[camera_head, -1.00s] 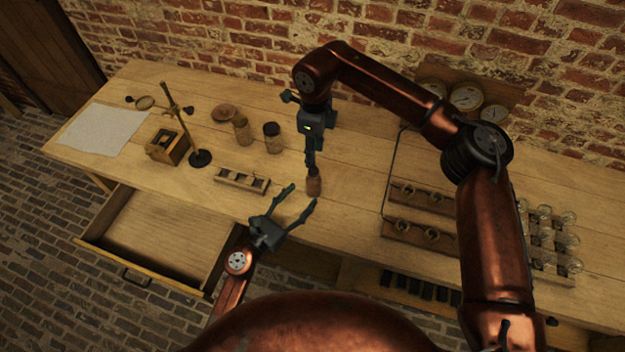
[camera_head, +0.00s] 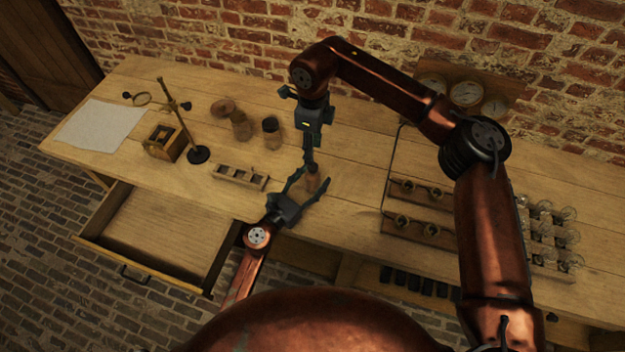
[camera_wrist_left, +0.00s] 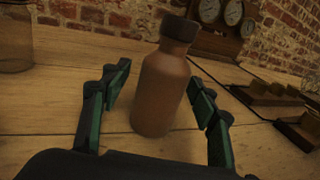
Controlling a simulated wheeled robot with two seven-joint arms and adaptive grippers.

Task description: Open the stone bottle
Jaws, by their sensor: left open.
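The stone bottle (camera_head: 313,184) is brown and stands upright near the table's front edge. In the left wrist view the bottle (camera_wrist_left: 161,92) has a dark brown stopper (camera_wrist_left: 180,27) in its neck. My left gripper (camera_head: 314,177) is open, with its fingers on either side of the bottle; visible gaps separate them from it in the wrist view. My right gripper (camera_head: 309,162) hangs from above, pointing down over the bottle in the head view. Its fingers appear edge-on, so their opening and any contact are unclear. It does not show in the wrist view.
A compartment tray (camera_head: 240,175), two jars (camera_head: 271,132) and a stand (camera_head: 198,154) are to the left. A wire-framed rack (camera_head: 420,228) and glass bulbs (camera_head: 548,235) are to the right. An open drawer (camera_head: 160,236) juts out at the front left.

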